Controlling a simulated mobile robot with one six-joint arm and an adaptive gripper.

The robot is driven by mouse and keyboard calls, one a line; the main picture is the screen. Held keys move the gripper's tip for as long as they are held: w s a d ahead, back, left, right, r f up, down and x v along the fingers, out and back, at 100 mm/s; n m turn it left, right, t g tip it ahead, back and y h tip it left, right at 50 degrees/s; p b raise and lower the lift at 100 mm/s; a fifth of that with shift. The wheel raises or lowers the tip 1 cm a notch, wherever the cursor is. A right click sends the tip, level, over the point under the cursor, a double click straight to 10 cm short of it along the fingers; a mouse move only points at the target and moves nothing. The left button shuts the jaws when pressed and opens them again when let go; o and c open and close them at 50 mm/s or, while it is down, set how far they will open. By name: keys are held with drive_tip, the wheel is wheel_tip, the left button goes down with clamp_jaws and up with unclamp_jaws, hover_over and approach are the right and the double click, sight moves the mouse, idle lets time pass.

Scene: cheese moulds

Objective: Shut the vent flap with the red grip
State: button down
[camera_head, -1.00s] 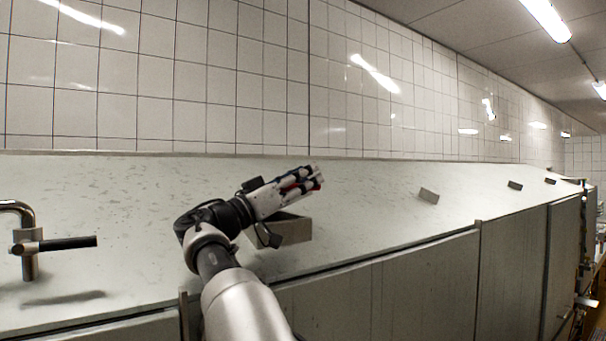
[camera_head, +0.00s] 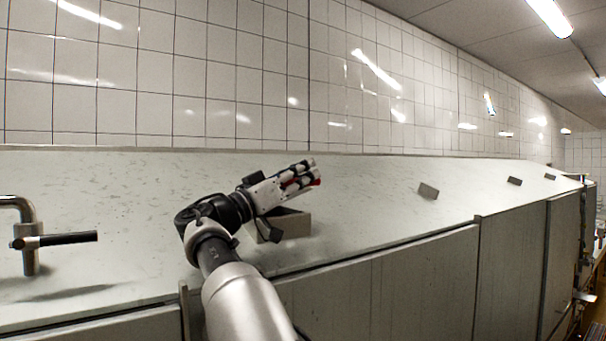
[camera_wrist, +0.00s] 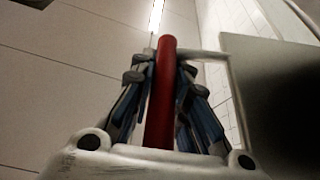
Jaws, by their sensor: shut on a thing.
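The red grip (camera_wrist: 165,92) is a long red bar standing upright between the fingers in the wrist view. My gripper (camera_wrist: 160,95) is closed around it, with a finger on each side. In the head view my gripper (camera_head: 310,173) points right above the sloping pale surface, and a bit of red shows by its fingertips. A pale rod runs right from near the grip's top in the wrist view. A dark panel (camera_wrist: 275,105) with a pale edge stands at the right there. I cannot tell how far open the vent flap is.
A grey block (camera_head: 290,226) sits on the sloping pale surface (camera_head: 370,215) just below my gripper. Smaller grey blocks, one of them nearest (camera_head: 428,190), stand farther right. A metal tap (camera_head: 30,245) with a dark lever is at the left. A tiled wall rises behind.

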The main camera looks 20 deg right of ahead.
drive_tip(key=f+m+b, duration=0.1)
drive_tip(key=s+f+m+g+b, duration=0.1)
drive_tip(key=b, duration=0.1)
drive_tip(key=shift+d+f+h+b, duration=0.1)
drive_tip(key=shift+f+h+b, duration=0.2)
drive_tip(key=shift+f, duration=0.1)
drive_tip(key=shift+r, duration=0.1)
drive_tip(key=c, duration=1.5)
unclamp_jaws()
drive_tip(key=shift+c, duration=0.2)
drive_tip(key=s+a+f, duration=0.1)
drive_tip(key=s+a, duration=0.2)
drive_tip(key=a, duration=1.1)
drive_tip(key=shift+a, duration=0.3)
